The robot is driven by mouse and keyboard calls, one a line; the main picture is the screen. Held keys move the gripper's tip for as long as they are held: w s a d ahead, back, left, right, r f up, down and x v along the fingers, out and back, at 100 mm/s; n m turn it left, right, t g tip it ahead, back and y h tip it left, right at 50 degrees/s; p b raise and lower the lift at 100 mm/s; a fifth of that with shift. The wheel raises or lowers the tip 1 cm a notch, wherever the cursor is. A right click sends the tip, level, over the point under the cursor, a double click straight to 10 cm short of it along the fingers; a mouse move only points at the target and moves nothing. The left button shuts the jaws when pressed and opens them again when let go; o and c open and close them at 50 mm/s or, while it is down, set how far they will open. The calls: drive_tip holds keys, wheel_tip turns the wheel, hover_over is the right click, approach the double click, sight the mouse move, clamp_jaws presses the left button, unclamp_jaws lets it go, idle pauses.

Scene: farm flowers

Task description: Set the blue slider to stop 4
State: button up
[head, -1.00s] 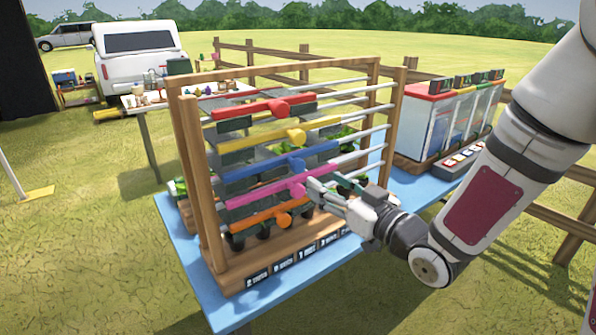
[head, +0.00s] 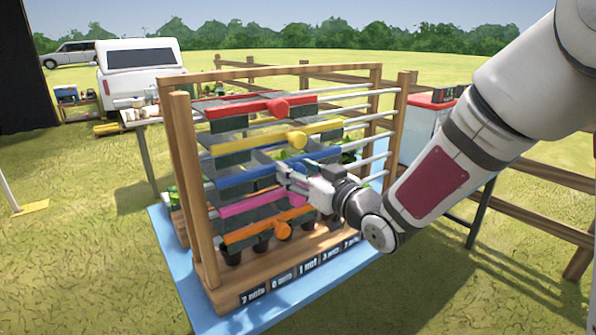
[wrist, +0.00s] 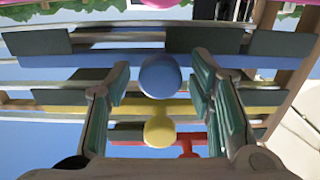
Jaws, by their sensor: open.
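The blue slider (head: 236,182) lies across the wooden rack, third bar from the top, between the yellow slider (head: 245,145) and the pink slider (head: 238,207). It sits toward the left of its rail. My gripper (head: 288,174) is at its right part and hides its knob in the head view. In the wrist view the round blue knob (wrist: 160,75) lies between the two spread fingers of my gripper (wrist: 160,92), with a gap on each side. The stop labels (head: 305,271) run along the rack base; their small text is hard to read.
The red slider (head: 240,108) is on top and the orange slider (head: 255,230) at the bottom. The rack's wooden posts (head: 199,190) stand at the sides. Metal rails (head: 375,145) are bare at right. A white red-topped case (head: 416,125) stands behind my arm.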

drive_tip(key=shift+w+a, duration=0.15)
clamp_jaws()
drive_tip(key=w+d, duration=0.7)
drive_tip(key=d, duration=0.3)
drive_tip(key=w+d, duration=0.8)
drive_tip(key=d, duration=0.3)
drive_tip(key=shift+p, duration=0.4)
drive_tip(key=shift+w+d+r, duration=0.1)
drive_tip(key=shift+d+r, duration=0.05)
unclamp_jaws()
